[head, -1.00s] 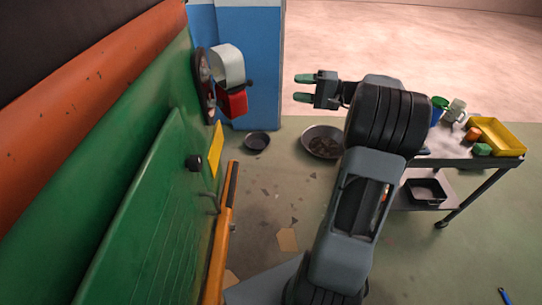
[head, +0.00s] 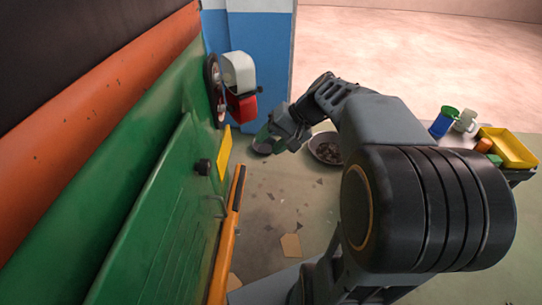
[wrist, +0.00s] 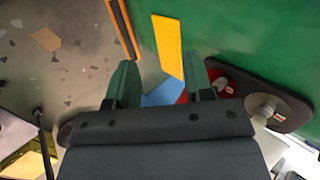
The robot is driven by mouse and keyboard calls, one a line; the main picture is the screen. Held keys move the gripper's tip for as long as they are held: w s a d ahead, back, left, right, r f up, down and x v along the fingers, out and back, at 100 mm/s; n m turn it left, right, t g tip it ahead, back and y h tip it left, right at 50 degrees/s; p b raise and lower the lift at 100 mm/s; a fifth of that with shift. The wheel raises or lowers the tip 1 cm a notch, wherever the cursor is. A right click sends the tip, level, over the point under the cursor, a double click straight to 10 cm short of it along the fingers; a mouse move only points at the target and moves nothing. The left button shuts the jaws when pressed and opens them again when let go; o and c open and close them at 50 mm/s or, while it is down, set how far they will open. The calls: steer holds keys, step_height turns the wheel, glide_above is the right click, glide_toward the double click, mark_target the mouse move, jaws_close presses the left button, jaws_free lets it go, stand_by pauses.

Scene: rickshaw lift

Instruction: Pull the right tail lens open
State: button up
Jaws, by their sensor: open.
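The tail lens (head: 240,88), white above and red below with a small dark knob, stands out from a dark oval plate (head: 214,90) on the green rear panel (head: 150,200). My gripper (head: 270,138) is open and empty, just below and right of the lens in the head view. In the wrist view the two green fingers of my gripper (wrist: 163,82) are spread apart. A bit of red (wrist: 182,98) shows by the right finger; the gripper body hides most of the lens. The dark plate (wrist: 290,105) with a pale round fitting (wrist: 262,113) lies right of the fingers.
A yellow plate (head: 224,150), a black knob (head: 203,167) and an orange bar (head: 230,230) are along the panel. A blue pillar (head: 263,75) stands behind the lens. A pan (head: 325,148) is on the floor. A cart with a yellow tray (head: 508,148) is at right.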

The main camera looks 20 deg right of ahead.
steer(key=shift+s+a+f+n+g+h, duration=0.1)
steer(key=shift+s+a+f+n+h, duration=0.15)
steer(key=shift+s+h, duration=0.35)
steer(key=shift+s+a+f+n+g+h, duration=0.1)
steer(key=shift+s+a+f+n+h, duration=0.2)
steer(key=shift+s, duration=0.45)
steer(key=shift+s+a+f+n+g+h, duration=0.15)
steer(key=shift+s+a+h, duration=0.1)
steer(key=shift+s+h, duration=0.4)
